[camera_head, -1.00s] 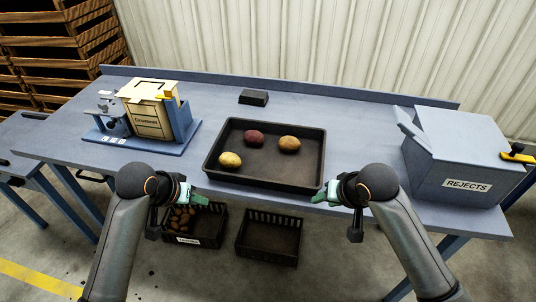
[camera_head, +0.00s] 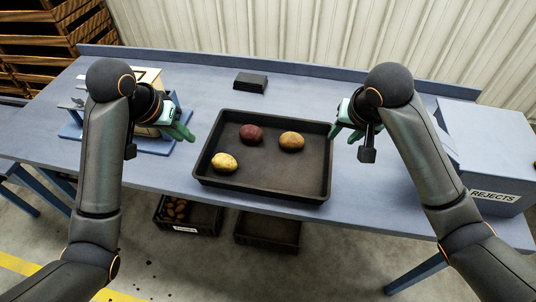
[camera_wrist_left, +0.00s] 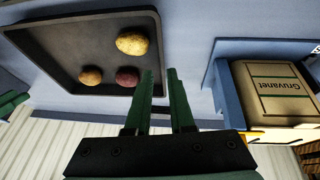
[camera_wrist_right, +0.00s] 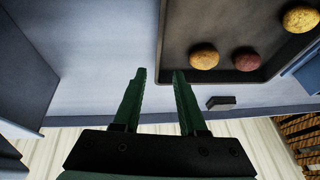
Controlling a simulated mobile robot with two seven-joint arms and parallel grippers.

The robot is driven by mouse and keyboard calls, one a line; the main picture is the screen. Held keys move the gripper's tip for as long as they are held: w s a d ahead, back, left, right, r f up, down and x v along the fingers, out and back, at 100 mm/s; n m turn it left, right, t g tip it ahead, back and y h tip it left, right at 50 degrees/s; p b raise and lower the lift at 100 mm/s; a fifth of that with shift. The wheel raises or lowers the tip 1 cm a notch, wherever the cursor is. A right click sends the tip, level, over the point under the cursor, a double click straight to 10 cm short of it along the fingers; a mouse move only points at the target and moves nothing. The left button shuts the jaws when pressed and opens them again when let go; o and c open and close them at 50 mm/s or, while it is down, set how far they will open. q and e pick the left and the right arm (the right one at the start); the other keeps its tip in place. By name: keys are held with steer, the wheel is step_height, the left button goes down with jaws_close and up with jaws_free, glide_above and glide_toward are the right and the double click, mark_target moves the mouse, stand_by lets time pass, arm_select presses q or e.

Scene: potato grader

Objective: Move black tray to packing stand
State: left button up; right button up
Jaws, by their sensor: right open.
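The black tray (camera_head: 300,176) lies flat on the blue-grey bench, with a yellow potato (camera_head: 224,163), a red potato (camera_head: 251,133) and a brown potato (camera_head: 291,141) inside. My left gripper (camera_head: 186,134) is open and empty just off the tray's left side; the tray shows in the left wrist view (camera_wrist_left: 62,38). My right gripper (camera_head: 334,132) is open and empty by the tray's right rim, its fingers beside the wall in the right wrist view (camera_wrist_right: 176,35). I cannot tell whether they touch it. No packing stand is clearly identifiable.
A rejects bin (camera_head: 490,150) stands right of the tray. A carton in a blue holder (camera_wrist_left: 275,85) is at the left, partly behind my left arm. A small dark block (camera_head: 251,82) lies behind the tray. Crates (camera_head: 188,214) sit below the bench. A blue frame (camera_head: 35,192) stands far left.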

mark_target(204, 151)
arm_select(q)
steer(key=x, duration=1.2)
steer(key=shift+f, duration=0.25)
arm_select(e)
steer(key=x, duration=1.2)
steer(key=shift+w+f, duration=0.2)
steer(key=shift+f, duration=0.05)
arm_select(q)
jaws_close()
arm_select(e)
steer(key=c, duration=0.4)
jaws_close()
arm_select(q)
steer(key=shift+r, duration=0.1)
arm_select(e)
steer(key=shift+r, duration=0.1)
